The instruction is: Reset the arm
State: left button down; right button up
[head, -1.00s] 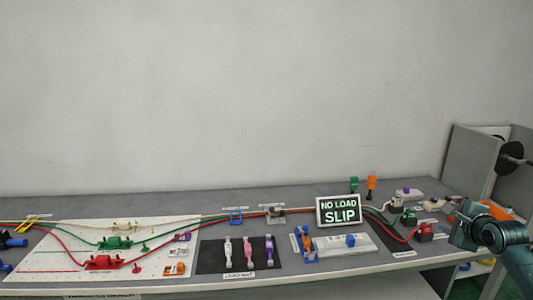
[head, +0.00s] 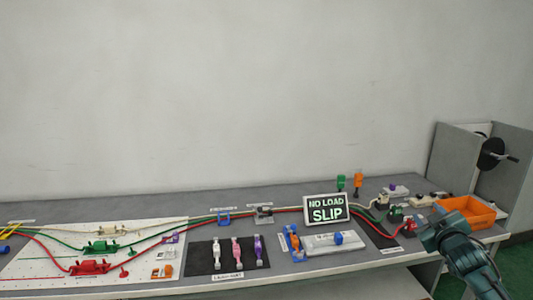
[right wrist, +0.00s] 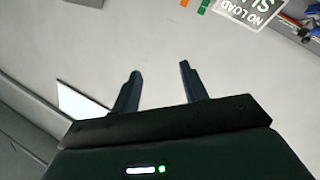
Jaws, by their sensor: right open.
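My right gripper (head: 437,232) is at the right end of the bench, in front of an orange tray (head: 470,211). In the right wrist view my right gripper (right wrist: 158,80) has its two dark fingers apart with nothing between them. The right arm comes in from the lower right in the head view. My left gripper is not in view there. On the bench are a red lever fixture (head: 90,267) and a green one (head: 101,247), with cables running right. A screen (head: 326,209) reads "NO LOAD SLIP"; it also shows upside down in the right wrist view (right wrist: 246,10).
A dark mat (head: 201,260) holds several coloured clips. A pale block with a blue knob (head: 338,238) lies below the screen. A grey box with a black wheel (head: 490,153) stands at the right end. The wall behind is bare.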

jog(key=s+a+f+g+y, duration=0.2)
jog(key=s+a+f, duration=0.5)
jog(key=a+f, duration=0.25)
jog(key=s+a+f+g+y, duration=0.1)
jog(key=s+a+f+y, duration=0.1)
jog(key=s+a+f, duration=0.8)
jog(key=s+a+f+m+g+y, duration=0.1)
jog(key=s+a+f, duration=0.2)
jog(key=s+a, duration=0.3)
jog(key=s+a+f+m+g+y, duration=0.1)
jog(key=s+a+f, duration=0.3)
jog(key=s, duration=0.8)
jog(key=shift+a+f+g+y, duration=0.25)
jog(key=shift+a+g+y, duration=0.15)
jog(key=shift+a+g, duration=0.35)
